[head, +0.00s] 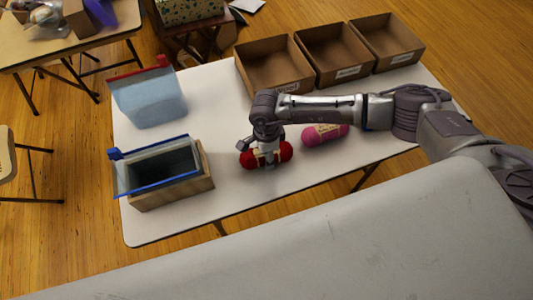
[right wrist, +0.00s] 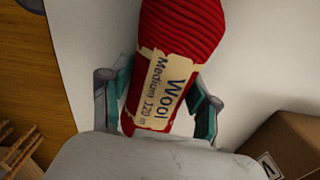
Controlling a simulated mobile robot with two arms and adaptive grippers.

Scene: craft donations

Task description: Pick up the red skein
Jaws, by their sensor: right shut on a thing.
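The red skein (head: 286,152) has a cream paper band and is at the front middle of the white table. In the right wrist view the red skein (right wrist: 185,28) shows a label reading "Wool Medium 120 m". My right gripper (head: 267,158) reaches down over the skein's middle. In the wrist view the fingers of my right gripper (right wrist: 158,92) sit on both sides of the banded part, shut on it. I cannot tell whether the skein touches the table or is slightly above it. My left gripper is not in view.
A pink skein (head: 323,135) lies right of the red one, under my right arm. Three open cardboard boxes (head: 273,68) line the back edge.

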